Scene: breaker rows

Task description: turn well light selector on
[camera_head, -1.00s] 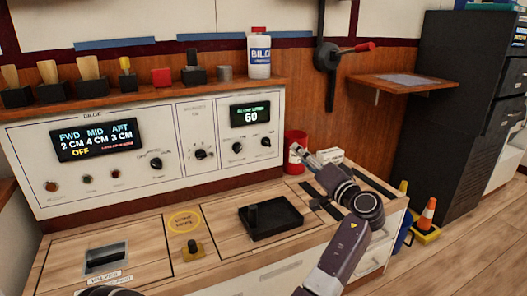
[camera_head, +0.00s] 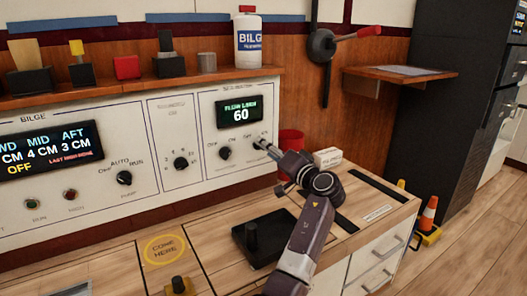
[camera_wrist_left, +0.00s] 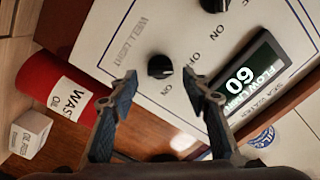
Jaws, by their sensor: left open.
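The well light selector (camera_wrist_left: 160,66) is a small black knob on the white panel, beside the printed words WELL LIGHT in the left wrist view. My left gripper (camera_wrist_left: 160,78) is open, with its two blue-padded fingertips on either side of the knob in that picture. I cannot tell whether they touch it. In the head view the left gripper (camera_head: 264,146) is at the right end of the panel and largely hides the knob. The knob's pointer direction is too dark to read. My right gripper is not in view.
A red waste oil can (camera_wrist_left: 58,88) and a small white box (camera_head: 327,158) stand close to the gripper. Another black knob (camera_head: 225,153) is left of it, under the display reading 60 (camera_head: 239,114). A black lever base (camera_head: 262,240) sits on the counter (camera_head: 210,262).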

